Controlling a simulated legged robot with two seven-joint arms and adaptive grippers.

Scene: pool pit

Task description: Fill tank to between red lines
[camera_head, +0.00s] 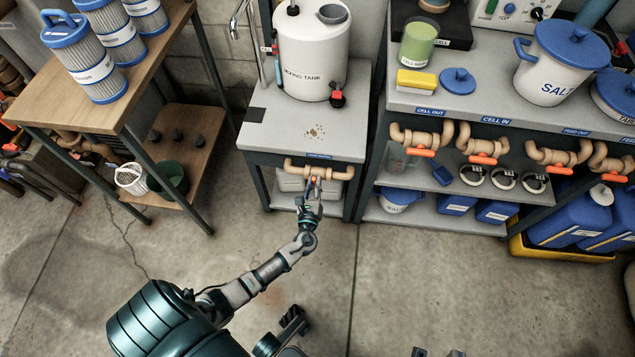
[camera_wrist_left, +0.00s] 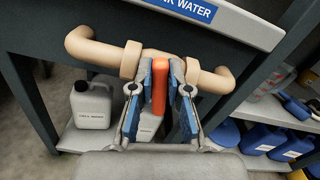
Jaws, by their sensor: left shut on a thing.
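The white mixing tank (camera_head: 312,50) stands on a grey table in the head view. A beige pipe with a valve (camera_head: 341,172) runs under the table's front edge. My left gripper (camera_head: 314,184) is at this valve and is shut on its orange handle, which shows between the blue-padded fingers in the left wrist view (camera_wrist_left: 159,85). The handle points along the fingers, across the pipe. The tank's inside and its liquid level are hidden, and I see no red lines. A dark gripper part, probably my right gripper (camera_head: 292,322), shows low in the head view; its jaws are unclear.
A blue label (camera_wrist_left: 190,8) ending in "WATER" is above the pipe. Grey jugs (camera_wrist_left: 91,104) stand on the shelf below. To the right, a bench holds a green beaker (camera_head: 418,43), a salt bucket (camera_head: 560,65) and several more orange-handled valves (camera_head: 420,152). The floor in front is clear.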

